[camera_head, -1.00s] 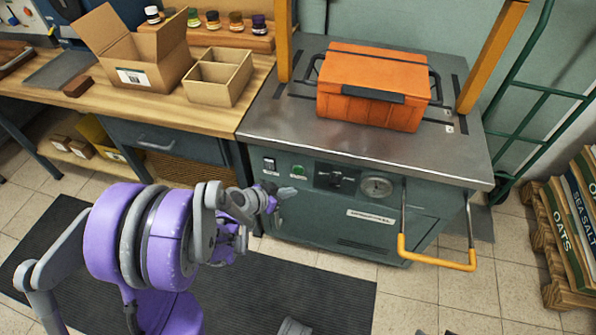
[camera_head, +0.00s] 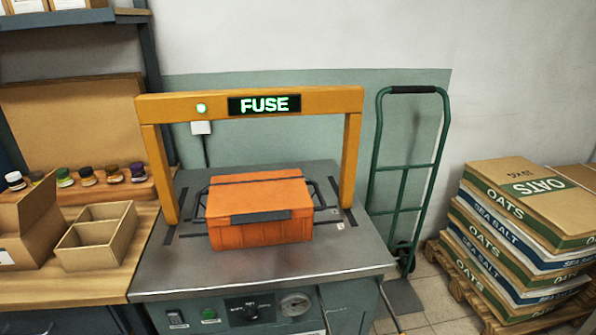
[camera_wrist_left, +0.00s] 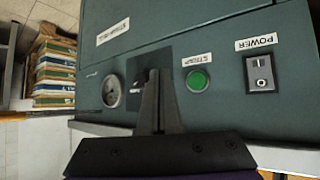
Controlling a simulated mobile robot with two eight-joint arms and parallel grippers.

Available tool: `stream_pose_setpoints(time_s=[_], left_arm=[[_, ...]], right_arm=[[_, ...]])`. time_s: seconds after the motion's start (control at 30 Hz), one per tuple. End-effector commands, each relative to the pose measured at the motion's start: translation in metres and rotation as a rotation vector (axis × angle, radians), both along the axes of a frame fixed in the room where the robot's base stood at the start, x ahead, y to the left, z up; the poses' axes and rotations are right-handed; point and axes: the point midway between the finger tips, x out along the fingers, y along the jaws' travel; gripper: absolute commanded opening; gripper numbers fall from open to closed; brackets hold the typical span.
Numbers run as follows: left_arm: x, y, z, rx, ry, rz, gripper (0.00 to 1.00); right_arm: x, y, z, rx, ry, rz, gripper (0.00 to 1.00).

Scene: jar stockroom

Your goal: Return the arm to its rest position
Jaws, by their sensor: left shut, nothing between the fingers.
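My left gripper (camera_wrist_left: 158,103) shows in the left wrist view, shut and empty. Its fingers point at the front panel of the green strapping machine (camera_wrist_left: 200,30), in front of the dial area. I cannot tell whether the fingertips touch the panel. A round gauge (camera_wrist_left: 112,91) is to the left. In the head view neither gripper shows. The machine's yellow arch (camera_head: 355,150) carries a lit FUSE sign (camera_head: 264,104). An orange case (camera_head: 258,232) sits on the machine top under it.
A wooden bench (camera_head: 75,285) on the left holds an open carton (camera_head: 30,225), a divided box (camera_head: 98,240) and a row of small jars (camera_head: 87,176). A green hand truck (camera_head: 405,165) stands at the wall. Stacked sacks (camera_head: 520,215) are at the right.

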Motion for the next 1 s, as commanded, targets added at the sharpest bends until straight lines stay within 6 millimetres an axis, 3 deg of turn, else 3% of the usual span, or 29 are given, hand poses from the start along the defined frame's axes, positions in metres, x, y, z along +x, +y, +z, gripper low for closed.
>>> stream_pose_setpoints(time_s=[0.2, 0.4, 0.6, 0.83, 1.0], left_arm=[[-0.049, -0.056, 0.024, -0.016, 0.195, 0.015, 0.0], [-0.11, -0.085, 0.04, 0.015, 0.36, 0.086, 0.0], [-0.161, -0.092, 0.048, 0.063, 0.449, 0.176, 0.0], [-0.203, -0.088, 0.053, 0.116, 0.489, 0.272, 0.0], [-0.203, -0.087, 0.104, 0.113, 0.473, 0.28, 0.0]], right_arm=[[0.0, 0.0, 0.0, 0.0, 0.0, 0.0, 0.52], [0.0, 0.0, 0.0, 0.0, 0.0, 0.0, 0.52], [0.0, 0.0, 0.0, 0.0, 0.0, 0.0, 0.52], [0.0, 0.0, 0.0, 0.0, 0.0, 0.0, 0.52], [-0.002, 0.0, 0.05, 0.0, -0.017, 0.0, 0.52]])
